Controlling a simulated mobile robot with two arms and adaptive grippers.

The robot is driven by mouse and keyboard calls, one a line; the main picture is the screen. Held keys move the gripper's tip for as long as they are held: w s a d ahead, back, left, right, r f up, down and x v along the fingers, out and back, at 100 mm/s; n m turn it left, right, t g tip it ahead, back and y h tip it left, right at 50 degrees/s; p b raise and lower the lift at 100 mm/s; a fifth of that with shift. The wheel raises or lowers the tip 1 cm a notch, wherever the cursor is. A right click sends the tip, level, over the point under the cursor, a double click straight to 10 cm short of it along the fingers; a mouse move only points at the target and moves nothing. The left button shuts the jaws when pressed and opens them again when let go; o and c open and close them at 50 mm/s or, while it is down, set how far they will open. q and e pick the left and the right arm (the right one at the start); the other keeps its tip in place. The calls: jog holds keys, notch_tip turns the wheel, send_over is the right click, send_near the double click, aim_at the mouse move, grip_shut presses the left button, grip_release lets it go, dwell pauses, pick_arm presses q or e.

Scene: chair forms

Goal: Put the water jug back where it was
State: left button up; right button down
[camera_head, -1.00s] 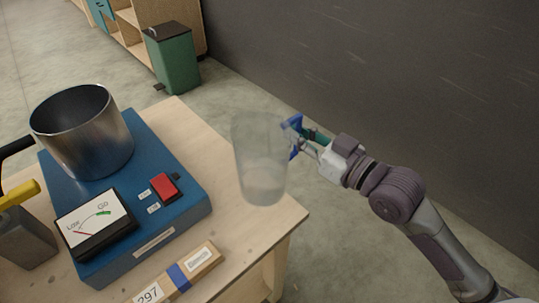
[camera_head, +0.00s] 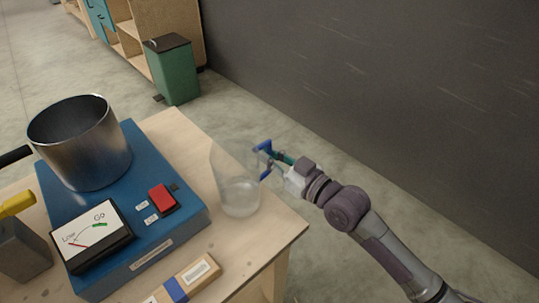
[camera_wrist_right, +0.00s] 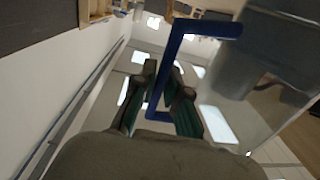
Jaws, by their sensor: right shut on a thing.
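The water jug (camera_head: 236,192) is a clear, tall vessel with a blue handle, with what looks like some water in its lower part. In the head view it is upright over the right side of the wooden table (camera_head: 255,235), right of the blue box. I cannot tell whether its base touches the table. My right gripper (camera_head: 274,158) is shut on the blue handle, on the jug's right side. The handle (camera_wrist_right: 172,68) runs between the fingers in the right wrist view. My left gripper is not in view.
A blue box (camera_head: 185,218) with a red switch (camera_head: 162,198) and a dial (camera_head: 92,235) carries a metal pot (camera_head: 85,150). A labelled wooden block (camera_head: 200,270) lies in front. A green bin (camera_head: 172,75) stands on the floor behind.

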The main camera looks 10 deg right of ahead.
jog(key=c, duration=1.6)
grip_release()
jog(key=shift+f, duration=0.15)
jog(key=o, duration=0.4)
jog(key=shift+s+r, duration=0.1)
jog(key=shift+r, duration=0.1)
jog(key=p+v, duration=0.1)
jog(key=v, duration=1.1)
jog(key=shift+p, duration=0.3)
